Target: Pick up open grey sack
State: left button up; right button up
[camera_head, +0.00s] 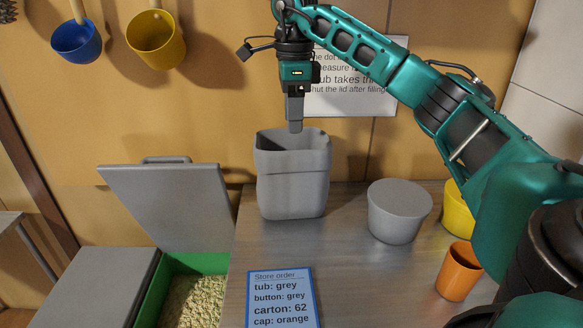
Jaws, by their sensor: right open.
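The open grey sack (293,183) stands upright on the wooden counter, near the wall. Its mouth is open at the top and its inside looks dark. My right gripper (295,127) points down at the sack's upper rim, with its fingertips at or just above the mouth. The fingers overlap in this view, and I cannot tell whether they touch the sack. The gripper is open. My left gripper is not in view.
A grey tub (399,212), an orange cup (459,272) and a yellow container (458,208) stand to the right. An order card (282,299) lies in front. A green bin (152,296) with a raised grey lid (168,205) stands left. Blue (77,42) and yellow (156,40) scoops hang on the wall.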

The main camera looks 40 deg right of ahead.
aim_at(292, 175)
jog(key=shift+w+d, duration=0.15)
jog(key=shift+d, duration=0.15)
jog(key=shift+f, duration=0.15)
notch_tip(292, 175, down, 12)
jog(key=shift+f+b, duration=0.15)
jog(key=shift+b, duration=0.3)
jog(key=shift+c, duration=0.4)
grip_shut()
jog(key=shift+s+a+f, duration=0.1)
jog(key=shift+s, duration=0.1)
dwell(0.5)
